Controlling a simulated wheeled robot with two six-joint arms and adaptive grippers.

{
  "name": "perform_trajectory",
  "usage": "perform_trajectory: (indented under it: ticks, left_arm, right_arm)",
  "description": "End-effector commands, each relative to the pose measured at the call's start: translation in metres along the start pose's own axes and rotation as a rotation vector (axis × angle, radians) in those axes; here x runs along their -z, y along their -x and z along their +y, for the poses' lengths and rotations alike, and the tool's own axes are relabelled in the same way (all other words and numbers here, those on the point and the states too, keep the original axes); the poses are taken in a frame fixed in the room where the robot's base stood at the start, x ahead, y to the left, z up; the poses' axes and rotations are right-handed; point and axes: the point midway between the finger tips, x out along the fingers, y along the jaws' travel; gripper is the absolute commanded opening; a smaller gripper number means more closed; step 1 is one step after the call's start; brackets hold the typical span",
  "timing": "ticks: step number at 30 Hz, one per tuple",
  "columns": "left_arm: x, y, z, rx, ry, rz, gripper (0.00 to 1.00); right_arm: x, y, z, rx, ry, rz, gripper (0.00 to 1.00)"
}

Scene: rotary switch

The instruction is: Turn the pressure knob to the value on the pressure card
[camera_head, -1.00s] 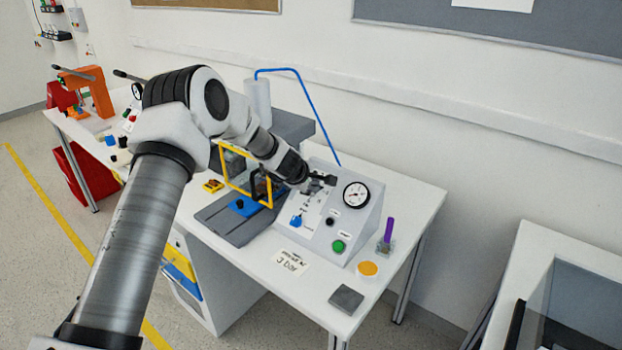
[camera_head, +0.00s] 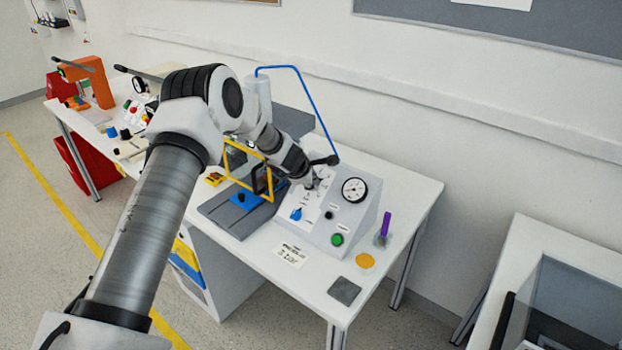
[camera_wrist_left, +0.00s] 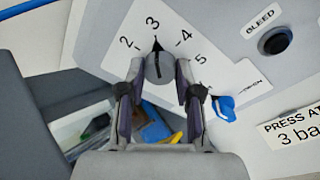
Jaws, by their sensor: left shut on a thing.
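My left gripper (camera_wrist_left: 158,80) has its two fingers closed on either side of the round grey pressure knob (camera_wrist_left: 158,68). The knob's black pointer points up at or very near the 3 on the white dial plate (camera_wrist_left: 215,70), where 2, 3, 4 and 5 show. The pressure card (camera_wrist_left: 298,130) reads "PRESS AT 3 ba", cut off at the picture's edge. In the head view the card (camera_head: 291,255) lies on the table before the sloped grey panel (camera_head: 350,222). My left gripper (camera_head: 314,181) is at the panel's upper left there and hides the knob. My right gripper is not in view.
The panel bears a gauge (camera_head: 354,190), a black bleed button (camera_wrist_left: 274,41), a green button (camera_head: 337,240) and a blue handle (camera_wrist_left: 225,105) close to the right finger in the wrist view. A yellow-framed guard (camera_head: 248,168) stands left of the panel.

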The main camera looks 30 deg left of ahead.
Motion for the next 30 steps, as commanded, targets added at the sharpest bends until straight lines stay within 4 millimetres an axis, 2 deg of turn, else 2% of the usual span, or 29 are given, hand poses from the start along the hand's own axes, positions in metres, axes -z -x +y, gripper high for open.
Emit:
perform_trajectory:
  ticks: [5, 6, 8, 17, 20, 23, 30]
  left_arm:
    - [0.000, -0.001, -0.002, 0.003, -0.001, 0.000, 0.00]
    - [0.000, -0.001, -0.002, 0.003, -0.001, 0.000, 0.41]
    - [0.000, -0.001, -0.002, 0.003, -0.001, 0.000, 0.59]
    - [0.000, 0.000, -0.001, 0.001, -0.001, 0.000, 0.59]
    - [0.000, 0.008, 0.000, 0.001, 0.000, -0.001, 0.59]
    - [-0.001, 0.026, 0.001, 0.002, 0.001, -0.002, 0.59]
    - [-0.001, 0.087, 0.000, 0.001, 0.003, -0.004, 0.59]
  right_arm:
    - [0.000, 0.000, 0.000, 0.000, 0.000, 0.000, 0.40]
    - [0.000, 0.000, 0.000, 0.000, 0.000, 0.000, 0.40]
    - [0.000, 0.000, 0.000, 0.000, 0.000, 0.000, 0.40]
    - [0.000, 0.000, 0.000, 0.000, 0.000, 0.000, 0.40]
    - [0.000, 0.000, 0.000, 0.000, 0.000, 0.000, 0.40]
    - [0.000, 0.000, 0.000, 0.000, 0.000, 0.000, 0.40]
    - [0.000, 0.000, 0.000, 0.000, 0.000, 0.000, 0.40]
